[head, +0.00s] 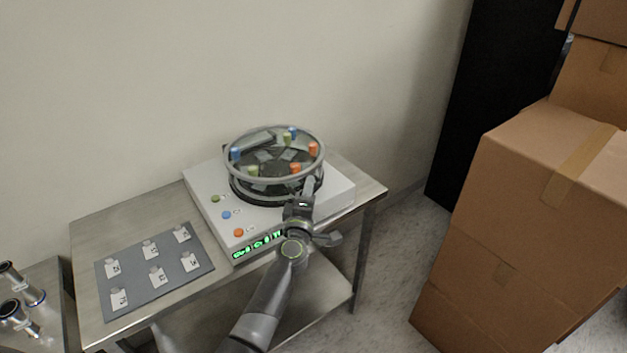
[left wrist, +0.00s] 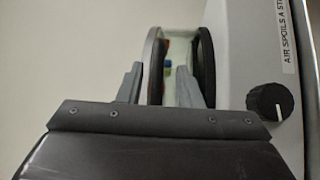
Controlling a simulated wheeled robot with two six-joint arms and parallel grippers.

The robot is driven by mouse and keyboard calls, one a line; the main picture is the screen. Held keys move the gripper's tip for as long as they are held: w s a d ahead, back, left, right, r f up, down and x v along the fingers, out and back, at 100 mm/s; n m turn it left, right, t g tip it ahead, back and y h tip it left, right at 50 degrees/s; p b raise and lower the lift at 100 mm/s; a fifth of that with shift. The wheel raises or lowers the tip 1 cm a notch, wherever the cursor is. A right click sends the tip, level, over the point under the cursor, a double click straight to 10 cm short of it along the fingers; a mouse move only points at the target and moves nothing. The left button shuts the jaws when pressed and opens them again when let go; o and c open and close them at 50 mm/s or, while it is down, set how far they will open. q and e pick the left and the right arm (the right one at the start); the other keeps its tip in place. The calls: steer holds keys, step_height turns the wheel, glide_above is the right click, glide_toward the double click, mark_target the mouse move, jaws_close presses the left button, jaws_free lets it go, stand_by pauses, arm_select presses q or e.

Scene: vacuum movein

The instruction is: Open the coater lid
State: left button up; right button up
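The coater (head: 338,192) is a white box on a metal table, with a round glass chamber on top. The lid (head: 317,138) is the clear disc with a grey rim on the chamber; it looks closed. My left gripper (head: 307,187) is at the front right of the chamber. In the left wrist view the left gripper (left wrist: 160,88) has its fingers apart, one on either side of the lid's dark rim (left wrist: 151,55), with a gap between them. I cannot tell whether a finger touches the rim. My right gripper is out of view.
A grey mat (head: 170,278) with several labelled small pieces lies left of the coater. Metal fittings (head: 20,313) stand on a surface at the far left. Stacked cardboard boxes (head: 535,190) fill the right. The wall is close behind the table. A black knob (left wrist: 270,101) sits on the coater's face.

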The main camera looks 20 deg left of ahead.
arm_select(q)
steer(key=shift+w, duration=0.15)
steer(key=shift+r, duration=0.15)
jaws_close()
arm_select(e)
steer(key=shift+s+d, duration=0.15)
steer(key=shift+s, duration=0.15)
